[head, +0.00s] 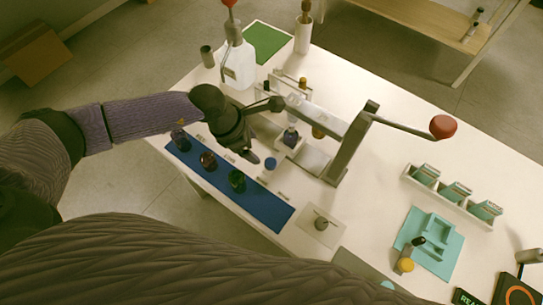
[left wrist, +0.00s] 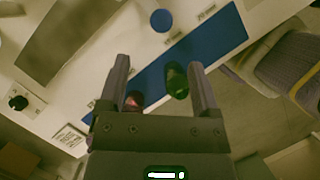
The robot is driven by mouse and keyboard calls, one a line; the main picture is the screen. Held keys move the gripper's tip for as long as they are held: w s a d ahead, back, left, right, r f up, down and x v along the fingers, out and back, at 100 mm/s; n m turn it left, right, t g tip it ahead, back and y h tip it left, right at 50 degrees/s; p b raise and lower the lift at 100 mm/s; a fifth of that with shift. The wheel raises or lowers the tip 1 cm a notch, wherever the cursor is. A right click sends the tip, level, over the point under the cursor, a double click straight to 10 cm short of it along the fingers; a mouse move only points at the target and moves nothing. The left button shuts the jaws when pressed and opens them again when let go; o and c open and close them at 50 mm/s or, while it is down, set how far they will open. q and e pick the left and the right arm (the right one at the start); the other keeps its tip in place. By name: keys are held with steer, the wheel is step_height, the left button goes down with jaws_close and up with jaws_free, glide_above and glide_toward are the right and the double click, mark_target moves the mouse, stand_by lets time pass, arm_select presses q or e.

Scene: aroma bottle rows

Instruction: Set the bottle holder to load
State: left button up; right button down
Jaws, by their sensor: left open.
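The press has a long lever ending in a red knob (head: 443,127). My left gripper (head: 264,130) is open and empty, just left of the holder, with its fingers spread. I cannot tell whether a finger touches the holder. In the left wrist view the open fingers (left wrist: 159,63) point over the table and the blue mat (left wrist: 215,38). My right gripper is not in view.
The blue mat (head: 262,205) holds dark bottles, including a green one (head: 237,180). A blue cap (head: 270,163) lies beside it. A white jug (head: 239,66) stands behind my left gripper.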

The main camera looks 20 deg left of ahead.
mark_target(269, 162)
arm_select(q)
steer(key=b+x, duration=0.3)
steer(key=x, duration=0.6)
steer(key=shift+d+f+b, duration=0.2)
steer(key=shift+f+b, duration=0.1)
jaws_close()
stand_by(0.8)
